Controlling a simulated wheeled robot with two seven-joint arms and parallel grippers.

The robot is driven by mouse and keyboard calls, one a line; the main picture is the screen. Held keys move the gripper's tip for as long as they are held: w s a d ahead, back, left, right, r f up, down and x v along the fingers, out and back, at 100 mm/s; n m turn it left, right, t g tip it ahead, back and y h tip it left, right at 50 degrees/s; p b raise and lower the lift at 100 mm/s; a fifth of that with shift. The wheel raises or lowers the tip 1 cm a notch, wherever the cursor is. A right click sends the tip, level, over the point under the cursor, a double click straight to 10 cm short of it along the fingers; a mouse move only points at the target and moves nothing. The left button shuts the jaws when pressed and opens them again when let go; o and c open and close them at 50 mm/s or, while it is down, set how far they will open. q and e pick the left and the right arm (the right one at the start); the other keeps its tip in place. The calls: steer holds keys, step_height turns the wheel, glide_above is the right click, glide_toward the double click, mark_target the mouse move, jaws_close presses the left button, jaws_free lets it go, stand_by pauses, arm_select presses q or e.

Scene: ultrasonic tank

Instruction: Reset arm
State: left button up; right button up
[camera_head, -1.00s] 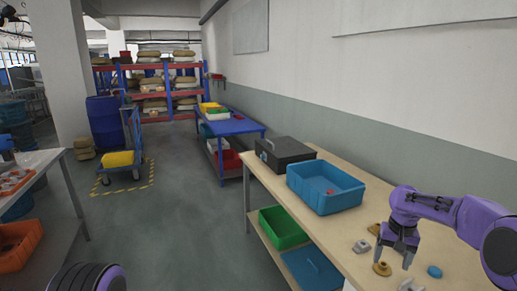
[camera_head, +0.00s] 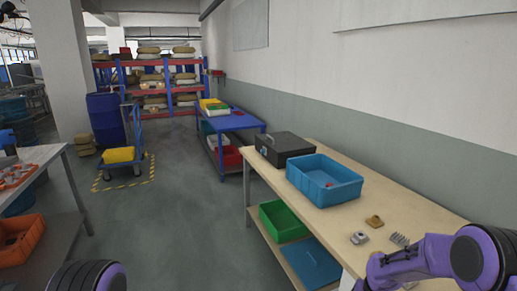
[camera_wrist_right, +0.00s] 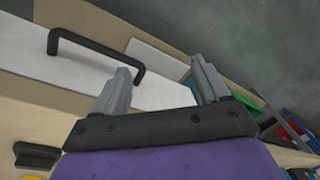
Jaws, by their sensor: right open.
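My right arm comes in at the lower right of the head view, and its gripper is cut off below the picture. In the right wrist view my right gripper (camera_wrist_right: 160,85) is open, with its two grey fingers apart and nothing between them. It points past the edge of a table toward the grey floor. My left gripper is not in view; only a dark round part of my left arm shows at the bottom left of the head view.
The wooden table (camera_head: 340,222) holds a blue bin (camera_head: 324,182), a black case (camera_head: 284,148) and small parts, including a tan part (camera_head: 374,221) and a grey part (camera_head: 359,238). A green bin (camera_head: 282,222) is on the shelf below. A black handle (camera_wrist_right: 75,40) shows in the wrist view. Open floor (camera_head: 170,220) lies left.

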steer(key=s+a+f+m+b, duration=0.1)
steer(key=s+a+f, duration=0.3)
steer(key=s+f, duration=1)
steer(key=s+d+r+t+h, duration=0.1)
steer(key=s+h, duration=0.1)
steer(key=s, duration=0.8)
steer(key=s+d+r+t+h, duration=0.1)
steer(key=s+d+r+h, duration=0.1)
steer(key=s, duration=0.8)
steer(key=shift+s+r+m+b, duration=0.15)
steer(key=shift+s+m+b, duration=0.15)
steer(key=shift+b, duration=0.15)
